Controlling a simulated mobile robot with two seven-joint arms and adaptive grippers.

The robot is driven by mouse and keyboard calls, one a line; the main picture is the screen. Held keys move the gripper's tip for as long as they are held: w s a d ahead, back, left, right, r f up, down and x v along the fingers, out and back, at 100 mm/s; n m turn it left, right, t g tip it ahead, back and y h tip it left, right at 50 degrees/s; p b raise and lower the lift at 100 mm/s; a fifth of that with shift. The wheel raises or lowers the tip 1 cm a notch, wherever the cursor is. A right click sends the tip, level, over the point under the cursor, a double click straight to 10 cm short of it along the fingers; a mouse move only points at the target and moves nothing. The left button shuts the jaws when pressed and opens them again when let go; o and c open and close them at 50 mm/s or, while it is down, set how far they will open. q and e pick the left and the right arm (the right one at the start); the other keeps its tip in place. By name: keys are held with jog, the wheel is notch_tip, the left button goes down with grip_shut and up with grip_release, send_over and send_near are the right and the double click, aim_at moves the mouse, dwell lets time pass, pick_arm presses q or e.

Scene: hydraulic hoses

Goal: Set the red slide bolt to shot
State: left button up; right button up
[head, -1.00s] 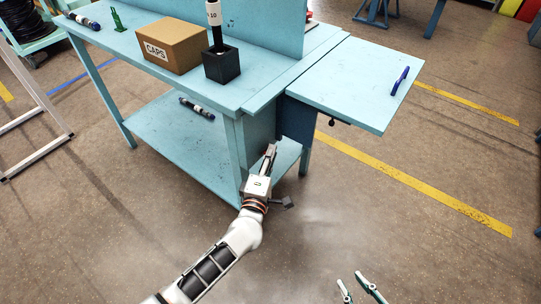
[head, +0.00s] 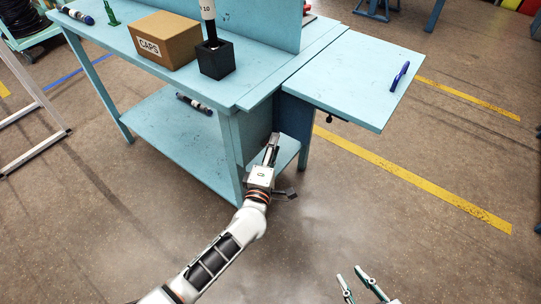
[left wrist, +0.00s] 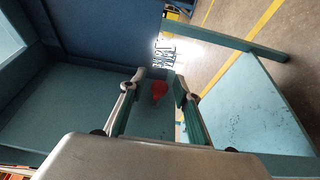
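A small red piece (left wrist: 159,90), which looks like the slide bolt's knob, shows in the left wrist view against a teal surface. Its bolt body and position cannot be made out. My left gripper (left wrist: 158,84) is open, with one finger on each side of the red piece in the picture; I cannot tell how far beyond the fingertips it is. In the head view my left gripper (head: 271,142) is beside the bench's near end, below the side leaf, and the red piece is hidden there. My right gripper (head: 357,272) is open and empty above the floor at the bottom.
The teal bench (head: 110,40) carries a CAPS box (head: 165,40) and a black block (head: 216,60) holding an upright hose. A blue pen-like item (head: 400,76) lies on the side leaf (head: 345,80). The lower shelf (head: 165,135) holds a dark hose (head: 194,104). Floor to the right is clear.

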pick_arm(q)
jog(key=v, duration=1.1)
jog(key=shift+s, duration=0.35)
jog(key=shift+a, duration=0.15)
